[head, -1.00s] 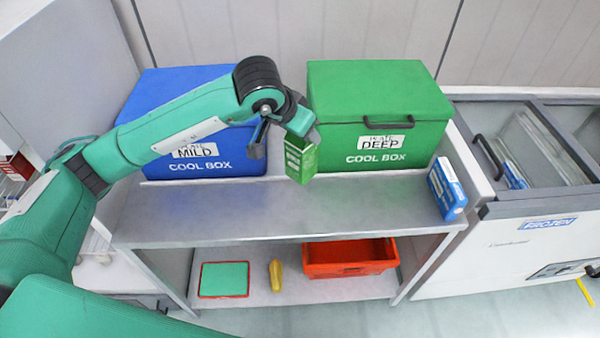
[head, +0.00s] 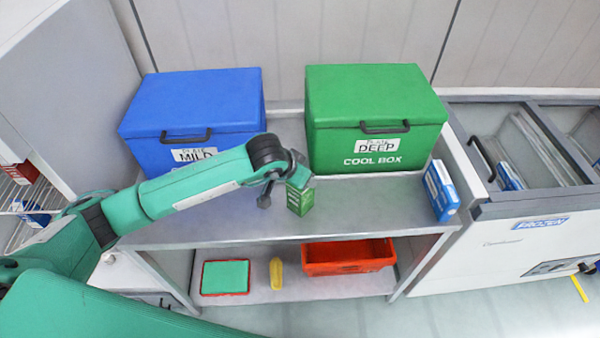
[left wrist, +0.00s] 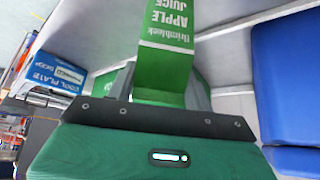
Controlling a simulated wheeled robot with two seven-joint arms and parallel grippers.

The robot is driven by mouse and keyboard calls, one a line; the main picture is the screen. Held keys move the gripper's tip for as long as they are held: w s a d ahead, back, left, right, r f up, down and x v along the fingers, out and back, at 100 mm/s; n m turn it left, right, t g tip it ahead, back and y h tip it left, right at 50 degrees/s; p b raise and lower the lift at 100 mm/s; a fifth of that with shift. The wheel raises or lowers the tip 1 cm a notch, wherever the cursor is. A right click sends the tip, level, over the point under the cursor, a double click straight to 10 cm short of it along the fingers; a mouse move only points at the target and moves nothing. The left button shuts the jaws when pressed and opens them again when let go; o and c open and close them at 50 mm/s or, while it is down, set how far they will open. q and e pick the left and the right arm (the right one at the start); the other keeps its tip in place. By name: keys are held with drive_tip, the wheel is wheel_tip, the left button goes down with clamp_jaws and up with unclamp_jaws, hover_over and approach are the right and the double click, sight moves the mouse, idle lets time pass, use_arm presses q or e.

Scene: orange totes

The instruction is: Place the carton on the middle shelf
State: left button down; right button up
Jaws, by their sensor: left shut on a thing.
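The carton (head: 300,199) is a small green apple juice box. My left gripper (head: 296,181) is shut on its upper part. The carton is upright or nearly so, low over the front of the steel worktop (head: 345,210); I cannot tell whether its base touches. In the left wrist view the carton (left wrist: 168,30) stands out beyond the gripper, its print upside down. A lower shelf (head: 310,283) runs beneath the worktop, and a wire rack (head: 22,195) with small boxes shows at the far left. Which one is the middle shelf is unclear. My right gripper is out of view.
A blue cool box (head: 195,105) and a green cool box (head: 375,95) stand at the back. A blue and white box (head: 440,190) is at the worktop's right end. An orange tote (head: 348,268) is below. The worktop between carton and right-hand box is clear.

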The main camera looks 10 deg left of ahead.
use_arm(q)
drive_tip(key=shift+f, duration=0.15)
drive_tip(key=c, duration=0.6)
unclamp_jaws()
